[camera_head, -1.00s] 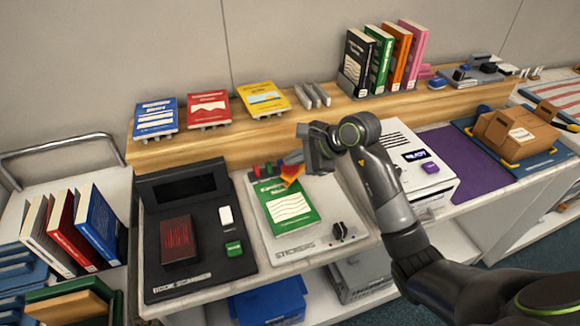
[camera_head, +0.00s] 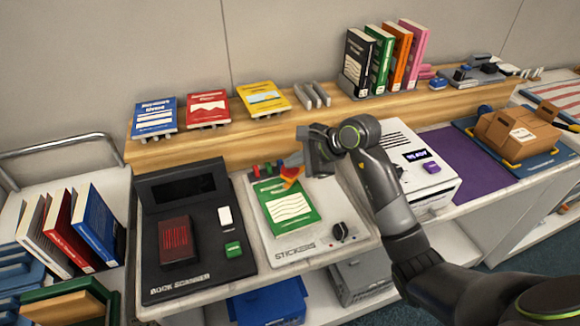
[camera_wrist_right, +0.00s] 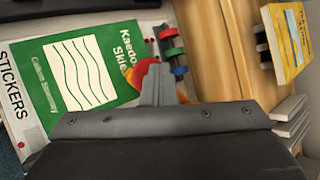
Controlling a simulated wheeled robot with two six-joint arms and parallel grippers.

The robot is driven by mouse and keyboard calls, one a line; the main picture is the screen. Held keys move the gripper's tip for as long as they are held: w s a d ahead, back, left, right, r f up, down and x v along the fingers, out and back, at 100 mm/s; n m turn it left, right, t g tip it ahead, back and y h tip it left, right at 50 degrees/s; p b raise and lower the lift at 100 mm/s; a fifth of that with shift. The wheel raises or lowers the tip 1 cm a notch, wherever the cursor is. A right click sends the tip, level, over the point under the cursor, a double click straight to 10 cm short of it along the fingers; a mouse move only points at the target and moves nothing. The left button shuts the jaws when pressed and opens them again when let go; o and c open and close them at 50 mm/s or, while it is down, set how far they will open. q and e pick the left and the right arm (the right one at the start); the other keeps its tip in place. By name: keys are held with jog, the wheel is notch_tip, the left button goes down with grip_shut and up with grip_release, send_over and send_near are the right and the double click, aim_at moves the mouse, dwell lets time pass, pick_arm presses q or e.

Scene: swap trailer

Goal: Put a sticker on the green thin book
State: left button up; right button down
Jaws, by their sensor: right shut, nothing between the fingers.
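The green thin book (camera_head: 290,208) lies flat, cover up, on the white board marked STICKERS (camera_head: 296,253). It also shows in the right wrist view (camera_wrist_right: 112,82), with a white panel of wavy lines. My right gripper (camera_head: 292,165) is over the book's upper right corner. In the right wrist view its fingers (camera_wrist_right: 158,80) are closed together and hold nothing. A red, orange and yellow piece (camera_head: 291,180) shows at that corner, partly hidden behind the fingers in the wrist view (camera_wrist_right: 143,70). I cannot tell whether it is stuck down. My left gripper is out of view.
Red, green and blue rolls (camera_wrist_right: 172,50) stand beside the book's top edge. A black book scanner (camera_head: 190,262) is to the left. A white machine (camera_head: 425,175) stands right, behind my arm. Several books stand on the wooden shelf (camera_head: 345,105) behind. A knob (camera_head: 340,231) sits at the board's front.

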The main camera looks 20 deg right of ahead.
aim_at(294, 170)
jog(key=shift+f, duration=0.1)
dwell(0.3)
jog(key=shift+r+p, duration=0.5)
jog(key=shift+r, duration=0.6)
jog(key=shift+r, duration=0.1)
notch_tip(294, 170, up, 5)
jog(key=shift+f+p, duration=0.1)
jog(key=shift+p, duration=1)
